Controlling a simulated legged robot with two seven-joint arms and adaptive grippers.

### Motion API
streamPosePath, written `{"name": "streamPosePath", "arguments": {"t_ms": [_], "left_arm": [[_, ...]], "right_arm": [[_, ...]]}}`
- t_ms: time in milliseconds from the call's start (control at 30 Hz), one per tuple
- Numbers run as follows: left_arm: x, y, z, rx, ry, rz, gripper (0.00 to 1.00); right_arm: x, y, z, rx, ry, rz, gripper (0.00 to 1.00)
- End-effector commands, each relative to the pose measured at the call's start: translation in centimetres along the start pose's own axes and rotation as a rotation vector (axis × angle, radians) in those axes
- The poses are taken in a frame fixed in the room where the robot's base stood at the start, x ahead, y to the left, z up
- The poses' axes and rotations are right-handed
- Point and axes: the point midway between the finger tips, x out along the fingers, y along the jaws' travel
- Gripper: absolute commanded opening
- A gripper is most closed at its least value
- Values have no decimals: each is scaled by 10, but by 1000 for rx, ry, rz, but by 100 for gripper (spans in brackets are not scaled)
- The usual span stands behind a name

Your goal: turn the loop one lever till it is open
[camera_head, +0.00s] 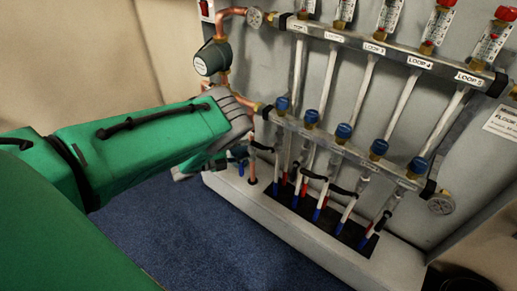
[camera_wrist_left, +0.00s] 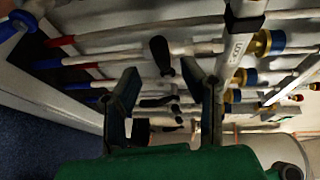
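The manifold's upper bar (camera_head: 375,47) has a row of loop labels, with the first loop's label (camera_head: 299,27) at its left end. Below the lower bar, a small black lever (camera_head: 262,147) sits on the leftmost pipe and looks like the loop one lever. My left gripper (camera_wrist_left: 160,68) is open, its two dark fingers spread in the left wrist view. A black lever (camera_wrist_left: 160,54) on a silver valve shows between and beyond the fingertips; I cannot tell which loop it is or whether it is touched. My right gripper is out of view.
More black levers (camera_head: 342,190) cross the pipes to the right. Blue caps (camera_head: 344,131) line the lower bar. A copper pipe with a round dark pump (camera_head: 212,58) stands close beside my left wrist. A blue handle (camera_head: 240,153) is low at the left. Blue carpet (camera_head: 205,225) is clear in front.

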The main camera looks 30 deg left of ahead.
Motion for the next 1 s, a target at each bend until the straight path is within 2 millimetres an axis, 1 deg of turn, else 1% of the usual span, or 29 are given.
{"name": "streamPosePath", "arguments": {"t_ms": [33,100,200,300,467,700,767,800,833,1000], "left_arm": [[12,2,-1,0,3,-3,37],[24,2,0,0,2,-3,37],[39,1,0,0,1,-2,37],[48,1,0,-1,0,-2,37],[54,0,0,-2,-2,-1,37],[55,0,0,-2,-2,-1,37],[55,0,0,-2,-2,0,16],[55,0,0,-2,-2,0,2],[55,0,0,-2,-2,0,0],[54,0,0,-3,-2,0,0]], "right_arm": [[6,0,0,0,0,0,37],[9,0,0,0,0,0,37],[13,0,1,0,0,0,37],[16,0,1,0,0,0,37],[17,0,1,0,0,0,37],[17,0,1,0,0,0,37],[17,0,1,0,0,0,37],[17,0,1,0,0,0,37],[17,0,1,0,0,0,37],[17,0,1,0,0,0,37]]}}
